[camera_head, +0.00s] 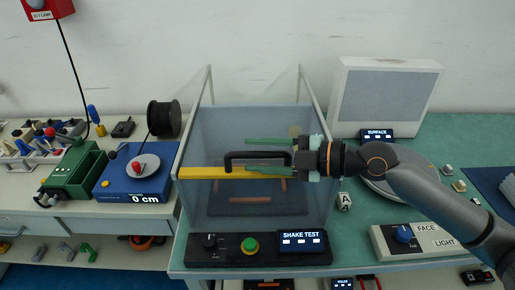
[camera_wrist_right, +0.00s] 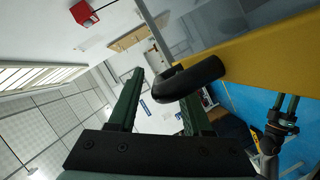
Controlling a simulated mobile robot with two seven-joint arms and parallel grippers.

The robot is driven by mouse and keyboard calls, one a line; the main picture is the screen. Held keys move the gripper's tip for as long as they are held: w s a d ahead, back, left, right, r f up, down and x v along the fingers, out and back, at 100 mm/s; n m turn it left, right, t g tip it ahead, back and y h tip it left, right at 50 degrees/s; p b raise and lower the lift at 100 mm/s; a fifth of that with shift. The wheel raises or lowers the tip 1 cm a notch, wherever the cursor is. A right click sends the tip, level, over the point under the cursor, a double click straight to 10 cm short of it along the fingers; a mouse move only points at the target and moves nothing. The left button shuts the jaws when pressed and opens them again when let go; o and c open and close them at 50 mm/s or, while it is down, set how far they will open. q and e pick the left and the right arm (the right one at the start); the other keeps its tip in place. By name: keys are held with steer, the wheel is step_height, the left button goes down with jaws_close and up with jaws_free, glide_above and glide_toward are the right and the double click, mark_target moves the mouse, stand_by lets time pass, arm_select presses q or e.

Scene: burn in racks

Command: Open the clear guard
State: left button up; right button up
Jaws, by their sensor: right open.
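The clear guard (camera_head: 305,185) is a see-through box over the shake test station, and it looks closed. A yellow bar (camera_head: 202,173) with a black handle (camera_head: 228,162) runs across its front. The bar (camera_wrist_right: 270,55) and handle (camera_wrist_right: 190,80) also show large in the right wrist view. My right gripper (camera_head: 268,156) reaches in from the right at the handle, its green fingers spread above and below it in the head view. In the right wrist view, the fingers (camera_wrist_right: 160,95) are open and the handle lies near their tips; contact is unclear. A small green-pronged part there may be my left gripper (camera_wrist_right: 285,104).
The shake test panel (camera_head: 225,250) has a green button and a black knob. A blue scale (camera_head: 140,180) and black spool (camera_head: 164,118) stand left. A surface box (camera_head: 385,95), round plate (camera_head: 375,190) and face light box (camera_head: 415,240) stand right.

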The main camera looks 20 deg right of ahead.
steer(key=shift+w+a+f, duration=0.1)
steer(key=shift+a, duration=0.05)
jaws_close()
stand_by(0.4)
stand_by(1.0)
